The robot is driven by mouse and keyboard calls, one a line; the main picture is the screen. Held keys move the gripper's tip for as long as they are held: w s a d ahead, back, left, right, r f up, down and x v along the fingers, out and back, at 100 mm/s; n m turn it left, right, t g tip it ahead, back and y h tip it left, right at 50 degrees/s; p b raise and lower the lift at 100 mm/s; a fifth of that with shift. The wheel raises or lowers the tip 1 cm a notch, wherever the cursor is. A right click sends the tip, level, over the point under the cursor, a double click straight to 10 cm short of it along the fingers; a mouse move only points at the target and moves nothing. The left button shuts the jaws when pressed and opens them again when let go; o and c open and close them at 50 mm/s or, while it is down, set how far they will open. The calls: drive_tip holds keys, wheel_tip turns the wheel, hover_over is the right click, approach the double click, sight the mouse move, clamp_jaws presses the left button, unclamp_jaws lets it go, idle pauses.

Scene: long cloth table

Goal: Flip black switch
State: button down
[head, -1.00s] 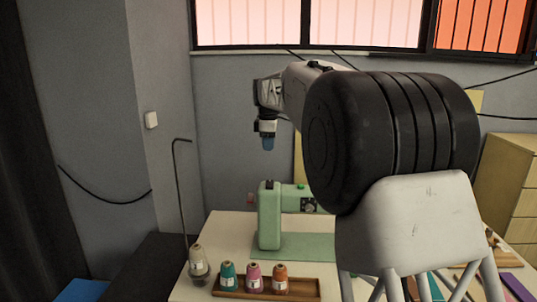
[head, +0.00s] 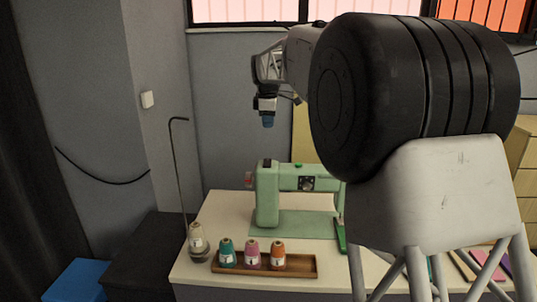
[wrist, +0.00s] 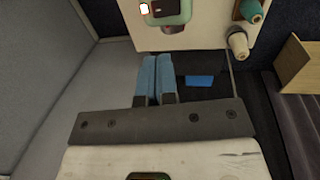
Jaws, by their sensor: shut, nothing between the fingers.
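The green sewing machine (head: 268,205) stands on the table, with a dark round dial (head: 306,184) on its arm and a small dark part (head: 266,163) on top of its left end. I cannot tell for certain which dark part is the black switch. In the wrist view, the machine's end (wrist: 178,14) at the top edge shows a small dark spot (wrist: 157,8) beside a white-red one (wrist: 144,8). My gripper (head: 268,123) is in the air above the machine, apart from it. Its blue fingers (wrist: 157,60) are shut and empty.
A wooden tray (head: 225,268) with teal, pink and orange thread cones lies at the table's front. A cream cone (head: 197,240) stands on a holder beside a tall bent rod (head: 176,160). My arm hides the table's right part. The air around the gripper is clear.

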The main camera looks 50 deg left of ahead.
sight(269, 160)
drive_tip(key=shift+f, duration=0.1)
idle(0.3)
drive_tip(key=f, duration=0.4)
drive_tip(key=w+a+f, duration=0.1)
drive_tip(key=f, duration=0.8)
drive_tip(key=shift+w+a+f, duration=0.3)
drive_tip(key=shift+w+a, duration=0.05)
drive_tip(key=shift+w+f, duration=0.1)
